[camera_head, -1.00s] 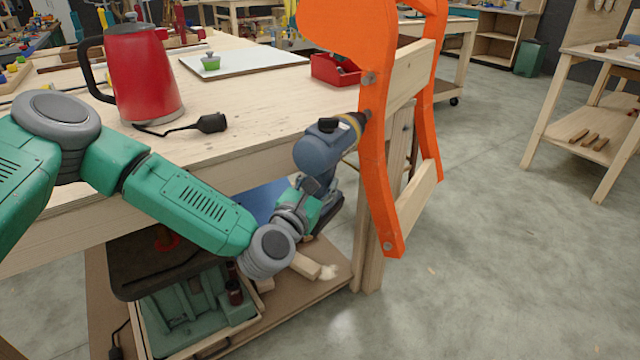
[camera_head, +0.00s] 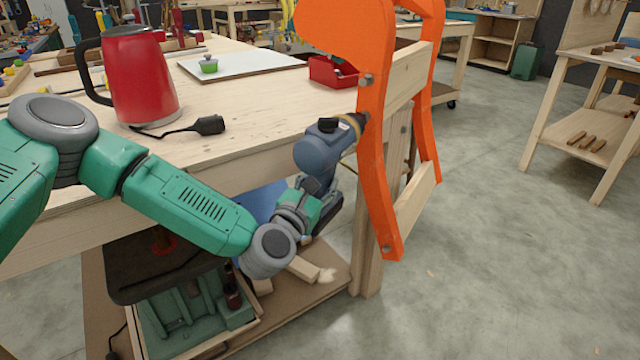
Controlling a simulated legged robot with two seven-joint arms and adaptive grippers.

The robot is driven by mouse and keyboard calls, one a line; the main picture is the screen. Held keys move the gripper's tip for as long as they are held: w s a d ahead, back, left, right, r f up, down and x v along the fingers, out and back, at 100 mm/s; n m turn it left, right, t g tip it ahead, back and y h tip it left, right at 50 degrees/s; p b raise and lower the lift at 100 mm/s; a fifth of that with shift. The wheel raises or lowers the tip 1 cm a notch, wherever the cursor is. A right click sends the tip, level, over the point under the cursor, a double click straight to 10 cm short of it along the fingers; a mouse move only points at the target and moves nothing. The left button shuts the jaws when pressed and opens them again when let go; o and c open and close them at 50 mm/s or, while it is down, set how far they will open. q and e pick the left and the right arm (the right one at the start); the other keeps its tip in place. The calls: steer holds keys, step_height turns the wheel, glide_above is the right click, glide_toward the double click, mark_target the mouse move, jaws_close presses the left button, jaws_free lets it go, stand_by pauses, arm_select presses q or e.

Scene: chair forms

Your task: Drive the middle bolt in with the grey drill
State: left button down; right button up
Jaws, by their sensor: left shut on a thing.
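The grey-blue drill (camera_head: 321,152) is held by my left gripper (camera_head: 318,192), which is shut around its handle. The drill's nose points right at the near orange chair side (camera_head: 372,160), about mid-height, where the middle bolt (camera_head: 364,118) sits. The drill tip seems to meet that bolt; the bolt is mostly hidden by the tip. An upper bolt (camera_head: 367,80) and a lower bolt (camera_head: 386,250) show on the same orange side. My right gripper is not in view.
The wooden workbench (camera_head: 255,100) carries a red kettle (camera_head: 140,75), a black plug (camera_head: 209,125), a white board (camera_head: 240,64) and a red bin (camera_head: 333,72). Wooden rails (camera_head: 412,205) join the chair sides. Open floor (camera_head: 500,240) lies to the right.

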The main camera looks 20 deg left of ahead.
arm_select(q)
steer(key=shift+w+d+r+b, duration=0.15)
steer(key=shift+w+b, duration=0.3)
steer(key=shift+w, duration=0.05)
steer(key=shift+w+d+r+b, duration=0.1)
steer(key=shift+w+d+b, duration=0.05)
steer(key=shift+w+b, duration=0.3)
stand_by(1.6)
steer(key=shift+s, duration=0.1)
steer(key=shift+s+a+p, duration=0.1)
steer(key=shift+s+a, duration=0.15)
steer(key=shift+s, duration=0.7)
steer(key=shift+s+a+p, duration=0.15)
steer(key=shift+s+a, duration=0.15)
steer(key=shift+s, duration=0.6)
steer(key=shift+s+a+p, duration=0.1)
steer(key=shift+s+a, duration=0.15)
steer(key=shift+s, duration=0.7)
